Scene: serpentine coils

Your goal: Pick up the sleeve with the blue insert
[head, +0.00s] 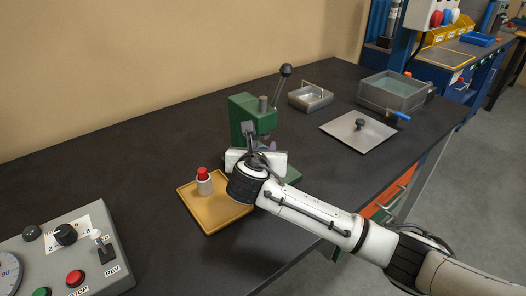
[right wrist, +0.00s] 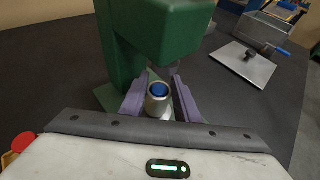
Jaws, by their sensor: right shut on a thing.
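The sleeve with the blue insert (right wrist: 159,90) is a grey cylinder with a blue round top, seen from above in the right wrist view. The purple fingers of my right gripper (right wrist: 159,97) are on both sides of it, shut on it. It is under the head of the green press (right wrist: 165,35), and I cannot tell whether it touches the base. In the head view my right gripper (head: 264,147) is in front of the green press (head: 245,112) and the sleeve is hidden. My left gripper is not in view.
A sleeve with a red insert (head: 204,183) stands on a yellow tray (head: 215,218) left of my right wrist. A control box (head: 85,240) is at the front left. A flat metal plate (head: 359,134), a small metal tray (head: 310,97) and a metal bin (head: 393,90) are farther right.

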